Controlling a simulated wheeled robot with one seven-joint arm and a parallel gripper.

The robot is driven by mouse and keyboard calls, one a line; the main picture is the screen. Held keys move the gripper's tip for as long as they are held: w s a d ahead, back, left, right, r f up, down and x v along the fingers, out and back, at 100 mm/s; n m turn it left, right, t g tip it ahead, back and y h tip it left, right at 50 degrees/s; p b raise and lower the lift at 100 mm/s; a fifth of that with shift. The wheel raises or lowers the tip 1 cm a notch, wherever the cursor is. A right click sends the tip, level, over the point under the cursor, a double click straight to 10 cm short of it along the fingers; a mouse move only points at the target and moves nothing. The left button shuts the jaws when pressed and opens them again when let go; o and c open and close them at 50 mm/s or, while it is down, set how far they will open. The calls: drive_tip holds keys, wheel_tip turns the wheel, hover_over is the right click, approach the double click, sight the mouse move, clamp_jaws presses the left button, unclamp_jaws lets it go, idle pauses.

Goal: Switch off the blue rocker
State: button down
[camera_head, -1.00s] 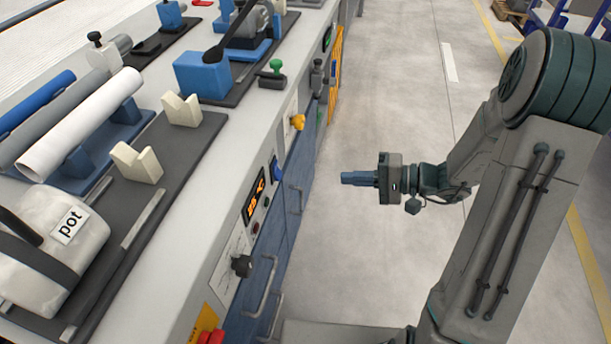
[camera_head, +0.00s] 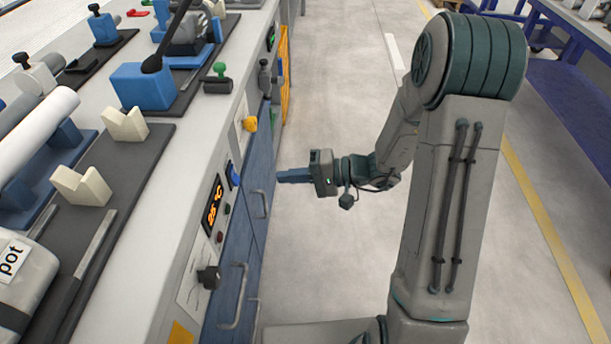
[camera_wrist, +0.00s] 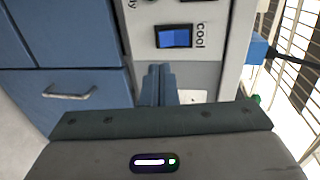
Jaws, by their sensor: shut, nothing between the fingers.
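The blue rocker (camera_wrist: 174,37) sits in a dark frame on the light front panel in the wrist view, beside the word "cool". In the head view the blue rocker (camera_head: 233,174) is on the bench's front face, right of the orange display. My gripper (camera_head: 281,177) is shut and empty, in front of the blue drawers and apart from the panel. In the wrist view its closed fingers (camera_wrist: 159,72) point toward the panel, just below the rocker. Which way the rocker is tipped cannot be told.
A temperature display (camera_head: 212,201), a black knob (camera_head: 208,277) and a yellow knob (camera_head: 250,124) are on the same front face. Drawer handles (camera_head: 235,296) stick out below. The bench top holds pipes and cream V-supports (camera_head: 80,185).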

drive_tip(key=b+x, duration=0.1)
drive_tip(key=x, duration=0.7)
drive_tip(key=shift+a, duration=0.35)
drive_tip(key=shift+f+b, duration=0.15)
drive_tip(key=shift+b, duration=0.2)
drive_tip(key=shift+w+a+y+b, duration=0.1)
drive_tip(key=shift+a+y+b, duration=0.25)
drive_tip(key=shift+b, duration=0.6)
drive_tip(key=shift+d+f, duration=0.1)
drive_tip(key=shift+d, duration=0.05)
drive_tip(key=s+d+f, duration=0.2)
drive_tip(key=d, duration=1.1)
drive_tip(key=shift+d+f, duration=0.25)
drive_tip(key=shift+f, duration=0.1)
drive_tip(key=shift+r, duration=0.1)
